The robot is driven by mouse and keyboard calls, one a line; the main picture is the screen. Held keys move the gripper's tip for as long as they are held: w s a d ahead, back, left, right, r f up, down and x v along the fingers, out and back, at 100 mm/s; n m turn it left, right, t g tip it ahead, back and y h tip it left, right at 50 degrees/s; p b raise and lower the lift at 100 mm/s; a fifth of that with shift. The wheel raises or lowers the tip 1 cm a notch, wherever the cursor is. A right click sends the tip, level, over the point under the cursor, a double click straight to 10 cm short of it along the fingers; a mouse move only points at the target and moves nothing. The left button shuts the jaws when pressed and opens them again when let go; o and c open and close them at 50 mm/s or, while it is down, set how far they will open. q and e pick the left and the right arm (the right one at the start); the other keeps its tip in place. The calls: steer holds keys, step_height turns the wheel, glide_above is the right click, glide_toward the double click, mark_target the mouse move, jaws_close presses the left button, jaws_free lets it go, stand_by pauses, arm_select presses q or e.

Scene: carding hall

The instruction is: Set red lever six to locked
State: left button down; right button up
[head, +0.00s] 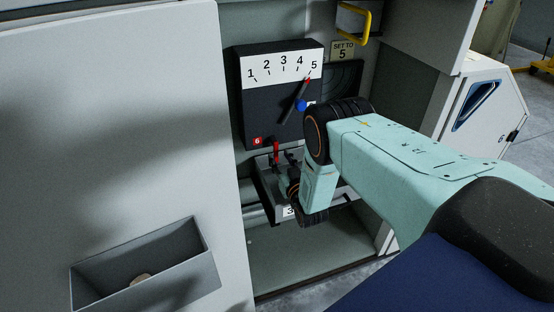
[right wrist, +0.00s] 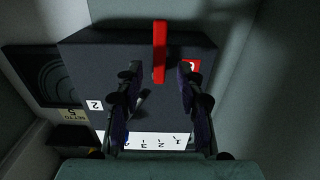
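The red lever (head: 276,152) stands upright just below the dial box, close to the red tag with a 6 (head: 257,141). In the right wrist view, which sees the box upside down, the red lever (right wrist: 160,45) is a red bar with its lower end between the fingertips. The red tag (right wrist: 194,65) there is partly behind a finger. My right gripper (right wrist: 160,75) is open, one finger on each side of the lever, with gaps showing. In the head view, my right gripper (head: 287,178) is partly hidden by its own wrist. My left gripper is not in view.
The dark dial box (head: 262,110) has a scale from 1 to 5; its blue-knobbed pointer (head: 301,104) points near 5. A "SET TO 5" sign (head: 343,51) and yellow handle (head: 354,22) are beside it. A white panel (head: 120,130) with a grey bin (head: 145,268) stands left.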

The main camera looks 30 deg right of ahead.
mark_target(274, 148)
steer(key=shift+x, duration=1)
steer(key=shift+w+d+b, duration=0.1)
steer(key=shift+w+b, duration=0.1)
steer(key=shift+b, duration=0.1)
steer(key=shift+c, duration=0.5)
jaws_close()
